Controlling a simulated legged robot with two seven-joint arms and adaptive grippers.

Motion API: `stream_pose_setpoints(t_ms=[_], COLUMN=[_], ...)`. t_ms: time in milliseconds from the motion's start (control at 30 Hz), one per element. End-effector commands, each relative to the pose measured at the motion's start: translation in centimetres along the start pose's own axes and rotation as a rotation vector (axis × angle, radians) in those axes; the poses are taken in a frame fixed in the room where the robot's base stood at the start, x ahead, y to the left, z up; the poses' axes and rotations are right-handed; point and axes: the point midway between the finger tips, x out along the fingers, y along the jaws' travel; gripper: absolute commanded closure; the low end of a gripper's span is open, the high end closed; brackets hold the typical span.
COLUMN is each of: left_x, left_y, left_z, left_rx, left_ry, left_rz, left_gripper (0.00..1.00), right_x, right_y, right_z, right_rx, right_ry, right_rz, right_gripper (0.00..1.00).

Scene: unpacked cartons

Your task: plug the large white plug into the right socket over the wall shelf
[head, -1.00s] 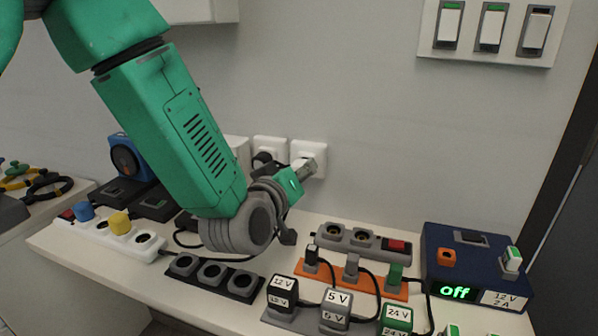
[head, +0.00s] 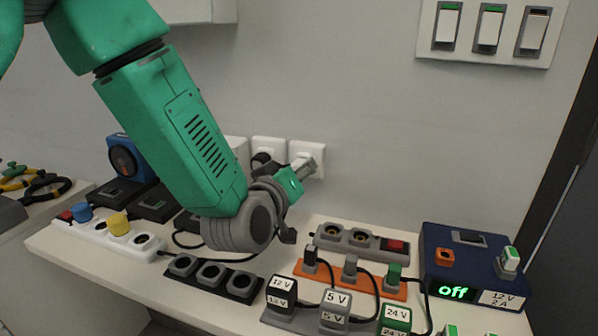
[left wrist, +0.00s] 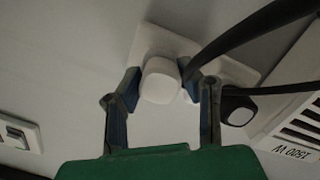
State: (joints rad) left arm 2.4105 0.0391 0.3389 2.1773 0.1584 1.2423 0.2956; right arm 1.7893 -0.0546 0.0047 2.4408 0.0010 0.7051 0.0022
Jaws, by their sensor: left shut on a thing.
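The large white plug (left wrist: 160,82) shows in the left wrist view, in front of the right socket (left wrist: 165,42) on the wall. In the head view the right socket (head: 313,151) is a square white plate above the shelf (head: 236,304). My left gripper (head: 305,169) is at this socket, and its blue-padded fingers are shut on the plug from both sides. The plug overlaps the socket face; I cannot tell how far in it sits, as the pins are hidden. My right gripper is not in view.
Left of it, a black plug (left wrist: 237,108) with a dark cable sits in the neighbouring socket (head: 268,148). A box marked 1500 W (left wrist: 300,135) is close by. Power strips, adapters and a blue supply box (head: 475,262) reading "off" crowd the shelf below. Wall switches (head: 490,30) are upper right.

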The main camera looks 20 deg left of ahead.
Motion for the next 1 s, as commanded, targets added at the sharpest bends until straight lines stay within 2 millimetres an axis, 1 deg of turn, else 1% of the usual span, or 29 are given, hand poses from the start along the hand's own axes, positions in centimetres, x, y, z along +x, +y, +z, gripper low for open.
stream_pose_setpoints(t_ms=[167, 200, 233, 267, 533, 633, 767, 900, 1000], left_x=[0.0, 0.0, 0.0, 0.0, 0.0, -0.5, -2.2, -4.7, -6.1], left_y=[0.0, 0.0, 0.0, 0.0, 0.0, 0.0, 0.0, -0.1, -0.1], left_z=[0.0, 0.0, 0.0, 0.0, 0.0, 0.1, 0.1, 0.1, 0.1], left_rx=[0.0, 0.0, 0.0, 0.0, 0.0, 0.0, 0.0, 0.001, 0.0], left_ry=[0.0, 0.0, 0.0, 0.0, -0.001, -0.002, -0.003, -0.003, -0.002], left_rz=[0.0, 0.0, 0.0, 0.0, -0.001, -0.001, 0.0, -0.002, -0.002], left_gripper=[1.0, 0.61, 0.51, 0.44, 0.44, 0.44, 0.44, 0.44, 0.44], right_x=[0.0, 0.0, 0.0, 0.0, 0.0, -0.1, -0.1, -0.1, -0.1], right_y=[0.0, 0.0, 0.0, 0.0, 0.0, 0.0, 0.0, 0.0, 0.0], right_z=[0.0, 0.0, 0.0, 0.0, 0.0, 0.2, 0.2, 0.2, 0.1], right_rx=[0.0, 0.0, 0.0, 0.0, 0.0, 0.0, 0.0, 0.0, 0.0], right_ry=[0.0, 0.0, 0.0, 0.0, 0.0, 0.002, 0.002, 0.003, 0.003], right_rz=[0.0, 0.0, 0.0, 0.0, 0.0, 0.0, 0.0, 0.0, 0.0], right_gripper=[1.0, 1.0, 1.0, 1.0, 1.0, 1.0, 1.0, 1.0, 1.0])
